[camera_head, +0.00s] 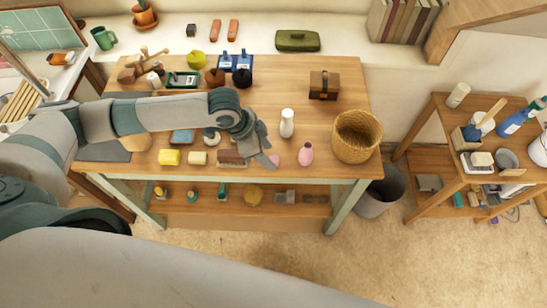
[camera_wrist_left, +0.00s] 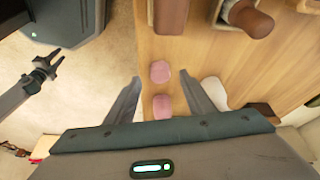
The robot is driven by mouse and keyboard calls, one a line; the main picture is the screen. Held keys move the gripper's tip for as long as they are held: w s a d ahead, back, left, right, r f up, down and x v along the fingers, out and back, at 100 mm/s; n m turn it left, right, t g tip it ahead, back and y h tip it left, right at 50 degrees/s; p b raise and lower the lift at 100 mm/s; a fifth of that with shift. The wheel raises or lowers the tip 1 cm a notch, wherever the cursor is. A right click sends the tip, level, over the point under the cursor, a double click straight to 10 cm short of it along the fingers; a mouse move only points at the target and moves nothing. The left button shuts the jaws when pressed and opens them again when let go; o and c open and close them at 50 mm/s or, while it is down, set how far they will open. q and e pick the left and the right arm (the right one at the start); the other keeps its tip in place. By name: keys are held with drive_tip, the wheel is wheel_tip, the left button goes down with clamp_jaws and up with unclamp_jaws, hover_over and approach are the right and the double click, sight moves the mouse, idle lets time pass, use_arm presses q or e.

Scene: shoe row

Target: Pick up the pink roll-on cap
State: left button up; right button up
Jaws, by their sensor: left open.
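The pink roll-on cap (camera_head: 274,159) is a small rounded pink piece near the front edge of the wooden table. A pink bottle (camera_head: 306,153) stands to its right. My left gripper (camera_head: 268,148) is open and empty, close above the cap, and partly covers it in the head view. In the left wrist view the cap (camera_wrist_left: 160,71) shows between the tips of my open left gripper (camera_wrist_left: 160,76), and the pink bottle (camera_wrist_left: 163,105) shows below it. Contact with the cap cannot be told. A dark claw-like end, probably my right gripper (camera_wrist_left: 42,70), hangs over the floor; its jaws are unclear.
A white bottle (camera_head: 287,123) stands behind the cap. A brush (camera_head: 231,157) lies to the left. A wicker basket (camera_head: 358,135) stands at the table's right end. A dark brown box (camera_head: 324,85) sits farther back. Bare table (camera_head: 275,95) lies in between.

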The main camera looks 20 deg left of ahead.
sight(274, 161)
use_arm(q)
drive_tip(key=shift+x, duration=1.4)
drive_tip(key=c, duration=1.1)
